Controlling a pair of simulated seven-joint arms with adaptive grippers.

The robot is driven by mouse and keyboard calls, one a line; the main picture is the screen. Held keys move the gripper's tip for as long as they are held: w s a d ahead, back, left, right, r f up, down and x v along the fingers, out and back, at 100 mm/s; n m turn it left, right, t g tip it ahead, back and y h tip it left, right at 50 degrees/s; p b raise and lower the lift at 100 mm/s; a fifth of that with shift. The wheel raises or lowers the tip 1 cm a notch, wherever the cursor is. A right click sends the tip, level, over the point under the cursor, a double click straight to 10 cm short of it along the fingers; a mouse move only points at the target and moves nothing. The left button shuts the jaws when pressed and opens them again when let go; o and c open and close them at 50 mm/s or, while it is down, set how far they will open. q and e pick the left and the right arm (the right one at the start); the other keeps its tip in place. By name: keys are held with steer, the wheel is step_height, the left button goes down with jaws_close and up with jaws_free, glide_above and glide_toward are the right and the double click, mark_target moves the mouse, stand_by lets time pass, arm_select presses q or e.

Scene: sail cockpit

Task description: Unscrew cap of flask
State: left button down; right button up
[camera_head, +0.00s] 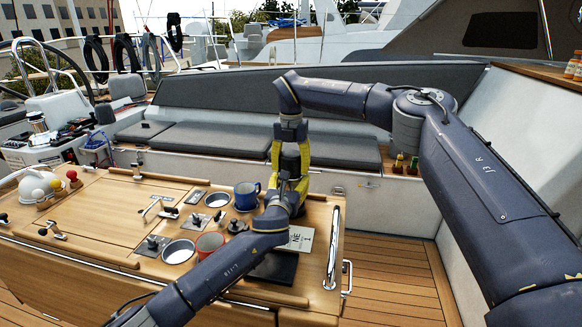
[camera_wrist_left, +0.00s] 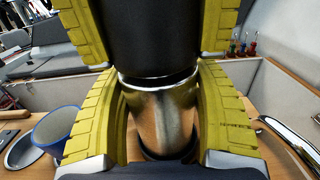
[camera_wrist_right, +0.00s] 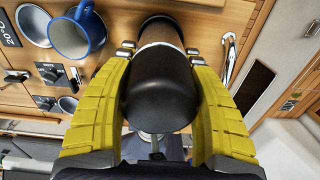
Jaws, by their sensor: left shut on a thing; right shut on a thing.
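The flask is upright, with a shiny metal body (camera_wrist_left: 160,112) and a large black cap (camera_wrist_left: 155,42) on top. My left gripper (camera_head: 289,191) is shut around the metal body, one yellow finger on each side in the left wrist view. My right gripper (camera_head: 290,152) comes down from above and is shut around the black cap. In the right wrist view the rounded cap (camera_wrist_right: 158,92) fills the space between the yellow fingers. A narrow seam shows between cap and body; I cannot tell whether the thread is loosened. The fingers hide most of the flask in the head view.
On the wooden cockpit table (camera_head: 110,215), a blue mug (camera_head: 246,196) and a red mug (camera_head: 210,246) stand left of the grippers, near metal bowls (camera_head: 179,251). A metal rail (camera_head: 332,248) edges the table's right end. The deck (camera_head: 395,285) at right is clear.

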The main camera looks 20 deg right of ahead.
mark_target(291, 153)
steer(key=shift+c, duration=0.8)
steer(key=n, duration=0.6)
steer(key=shift+r, duration=0.4)
steer(key=shift+r, duration=0.7)
steer(key=shift+r, duration=0.1)
steer(key=shift+r, duration=1.95)
arm_select(q)
steer(key=shift+c, duration=0.9)
jaws_free()
